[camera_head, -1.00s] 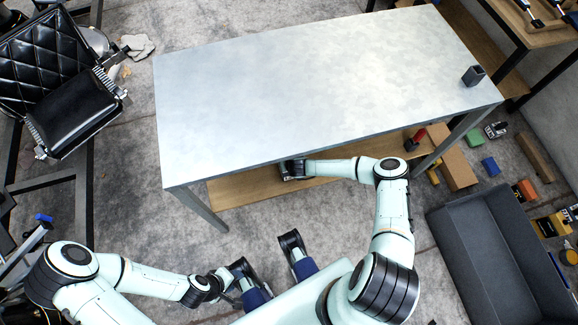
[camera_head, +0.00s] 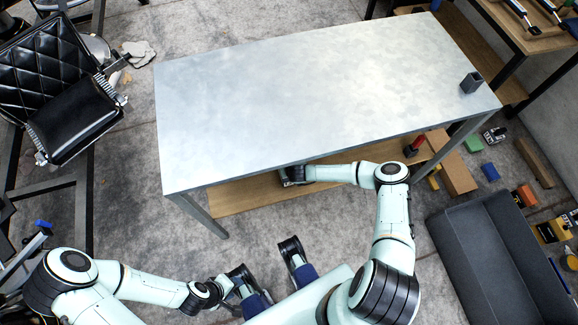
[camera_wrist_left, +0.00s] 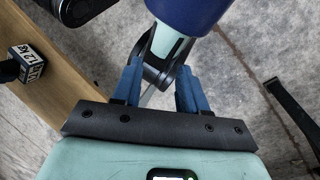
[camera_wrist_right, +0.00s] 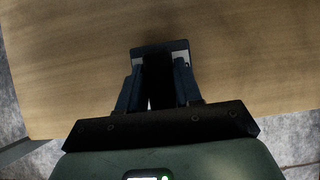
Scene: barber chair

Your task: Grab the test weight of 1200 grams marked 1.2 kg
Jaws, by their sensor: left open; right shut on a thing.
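The test weight is a dark block with a white label reading 1.2 KG, at the left edge of the left wrist view (camera_wrist_left: 33,62). It is over the wooden lower shelf (camera_wrist_left: 62,80), and a dark part touches its left side. My right gripper (camera_head: 291,174) is under the metal table's front edge. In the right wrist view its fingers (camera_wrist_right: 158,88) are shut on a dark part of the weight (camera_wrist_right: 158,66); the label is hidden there. My left gripper (camera_wrist_left: 158,90) is open and empty, low at the front, away from the shelf.
The grey metal table (camera_head: 310,90) stands over the shelf, with a small dark holder (camera_head: 472,82) at its right end. A black chair (camera_head: 70,110) is at left. Floor between is clear.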

